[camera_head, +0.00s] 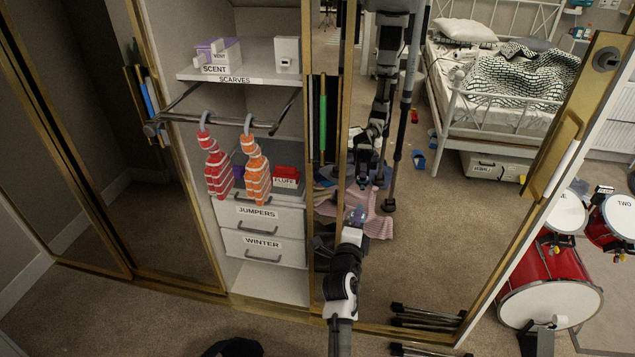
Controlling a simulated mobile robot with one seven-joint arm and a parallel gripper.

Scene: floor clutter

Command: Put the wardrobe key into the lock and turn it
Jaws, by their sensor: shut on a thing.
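My gripper (354,220) is at the end of my arm, low in the middle, in front of the mirrored wardrobe door. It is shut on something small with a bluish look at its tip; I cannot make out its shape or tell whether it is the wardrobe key. A round grey fitting (606,59), which looks like the lock, sits on the gold frame of the mirrored door at the upper right. It is well apart from my gripper, up and to the right. No key shows in it. A gold handle (556,150) is below it.
The open wardrobe section at left has a scarves shelf (240,74), a rail with red (216,165) and orange (256,172) striped things hanging, and labelled drawers (258,228). The mirror reflects my arm, a bed and clutter. A red drum (540,290) stands at right.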

